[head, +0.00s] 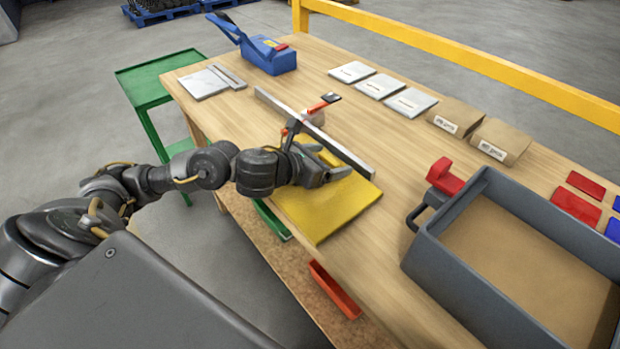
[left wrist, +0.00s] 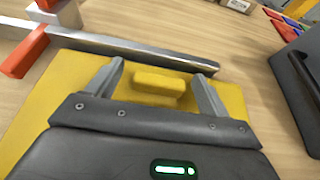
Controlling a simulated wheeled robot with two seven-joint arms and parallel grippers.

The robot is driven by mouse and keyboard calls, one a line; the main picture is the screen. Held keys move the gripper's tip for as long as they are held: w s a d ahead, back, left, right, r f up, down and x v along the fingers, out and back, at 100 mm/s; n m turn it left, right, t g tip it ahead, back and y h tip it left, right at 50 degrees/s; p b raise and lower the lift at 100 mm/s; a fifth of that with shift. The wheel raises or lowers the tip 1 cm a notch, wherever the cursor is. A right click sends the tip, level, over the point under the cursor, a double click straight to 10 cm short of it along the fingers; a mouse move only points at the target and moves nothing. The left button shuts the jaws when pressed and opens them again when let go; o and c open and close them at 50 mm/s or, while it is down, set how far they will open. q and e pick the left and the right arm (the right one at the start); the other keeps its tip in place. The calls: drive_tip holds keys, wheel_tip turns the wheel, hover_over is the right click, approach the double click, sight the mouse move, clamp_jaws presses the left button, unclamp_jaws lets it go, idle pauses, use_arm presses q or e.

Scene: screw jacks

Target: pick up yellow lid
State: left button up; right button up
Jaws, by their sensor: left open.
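The yellow lid (head: 325,212) is a flat square panel lying on the wooden table near its front edge. In the left wrist view the lid (left wrist: 38,108) has a raised yellow block-shaped handle (left wrist: 158,86) on top. My left gripper (head: 330,165) is over the lid. In the left wrist view its two fingers (left wrist: 160,75) are apart, one on each side of the handle, with gaps between them and it. Whether the fingertips reach down to the lid's surface I cannot tell. My right gripper is not in view.
A long metal bar (head: 325,136) with a red-handled clamp (head: 318,106) lies along the lid's far edge. A grey bin (head: 480,278) stands to the right. A red tray (head: 334,290) sits below the table's front edge. Bare table (head: 400,160) lies between lid and boxes.

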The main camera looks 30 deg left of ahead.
use_arm(q)
drive_tip(key=shift+w, duration=0.1)
drive_tip(key=c, duration=1.3)
drive_tip(key=shift+o, duration=0.2)
